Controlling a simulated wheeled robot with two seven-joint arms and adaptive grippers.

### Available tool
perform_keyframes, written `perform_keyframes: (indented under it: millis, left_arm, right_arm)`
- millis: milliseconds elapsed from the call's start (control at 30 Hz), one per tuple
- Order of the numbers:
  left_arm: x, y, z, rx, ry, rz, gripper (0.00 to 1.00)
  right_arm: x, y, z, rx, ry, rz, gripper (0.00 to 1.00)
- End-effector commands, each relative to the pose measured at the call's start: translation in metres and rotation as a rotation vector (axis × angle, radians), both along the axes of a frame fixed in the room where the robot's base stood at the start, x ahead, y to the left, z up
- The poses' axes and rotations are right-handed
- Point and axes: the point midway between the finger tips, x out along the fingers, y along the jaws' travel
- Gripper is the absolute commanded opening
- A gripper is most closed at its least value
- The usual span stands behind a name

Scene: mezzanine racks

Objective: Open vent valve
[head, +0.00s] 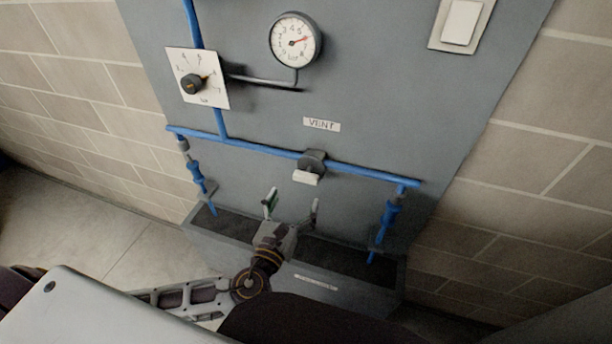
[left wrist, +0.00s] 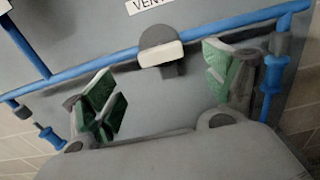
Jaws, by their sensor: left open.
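The vent valve (head: 312,162) sits on the horizontal blue pipe (head: 265,148), below the label VENT (head: 321,124). It has a round grey body and a pale bar handle (head: 306,178) lying roughly along the pipe. The valve also shows in the left wrist view (left wrist: 160,46), above and between my fingers, with its pale handle (left wrist: 161,54) towards me. My left gripper (head: 292,206) is open and empty, below the valve in the head view and apart from it. Its green-padded fingers (left wrist: 164,84) stand wide apart. My right gripper is not in view.
A round gauge (head: 296,41) and a dial knob (head: 192,84) on a white plate are higher on the grey panel. Blue drop pipes hang at left (head: 196,172) and right (head: 389,222) above a dark trough (head: 345,258). A white switch (head: 462,21) is at upper right.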

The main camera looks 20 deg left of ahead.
Motion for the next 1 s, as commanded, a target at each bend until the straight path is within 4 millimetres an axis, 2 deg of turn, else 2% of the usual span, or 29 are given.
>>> perform_keyframes:
  millis: [700,1000]
  left_arm:
    - [0.069,-0.003,0.002,-0.001,-0.002,0.000,0.86]
    - [0.092,-0.003,0.001,-0.001,-0.001,0.000,0.86]
  right_arm:
    - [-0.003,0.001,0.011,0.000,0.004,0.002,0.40]
    - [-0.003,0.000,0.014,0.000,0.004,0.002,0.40]
